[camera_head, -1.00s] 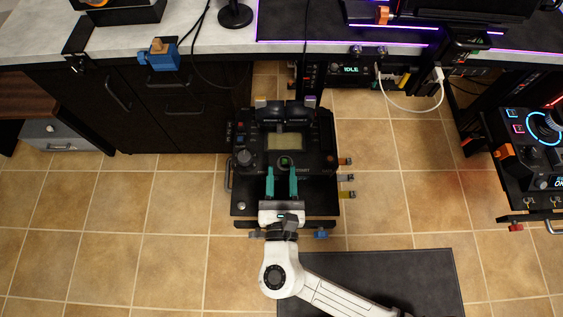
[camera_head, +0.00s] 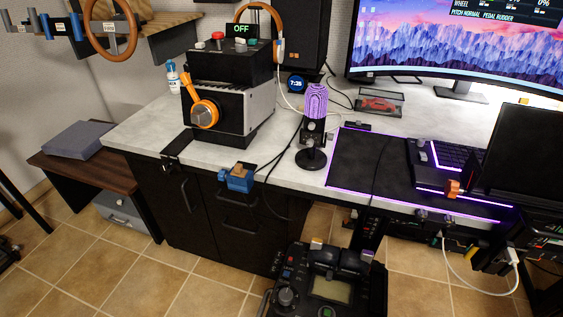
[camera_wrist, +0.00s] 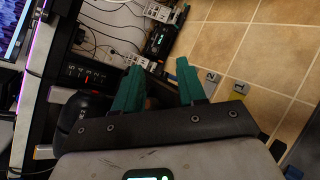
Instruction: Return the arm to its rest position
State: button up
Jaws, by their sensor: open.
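My gripper (camera_wrist: 158,88) shows in the wrist view with its two green fingers apart and nothing between them. The fingers point past the black control unit toward the desk's underside and the tiled floor. The head view does not show my arm or gripper now. In that view the black control unit (camera_head: 334,290), with a small screen and knobs, stands at the bottom middle, its lower part cut off by the frame edge.
A white-topped desk (camera_head: 150,125) with dark cabinets (camera_head: 215,215) spans the head view. A microphone (camera_head: 314,115), a box with an orange lever (camera_head: 203,112) and a monitor (camera_head: 450,45) stand on it. Tiled floor (camera_head: 110,265) is open at lower left.

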jog(key=s+d+f+m+g+y, duration=0.3)
jog(key=s+d+m+g, duration=0.35)
jog(key=m, duration=0.35)
jog(key=s+a+m+g+y, duration=0.2)
jog(key=s+a+m+y, duration=0.1)
jog(key=s+m+y, duration=0.4)
notch_tip(320, 180, up, 16)
jog(key=m+p, duration=0.1)
jog(key=p, duration=1.4)
jog(key=shift+m+p, duration=0.35)
jog(key=shift+m, duration=0.05)
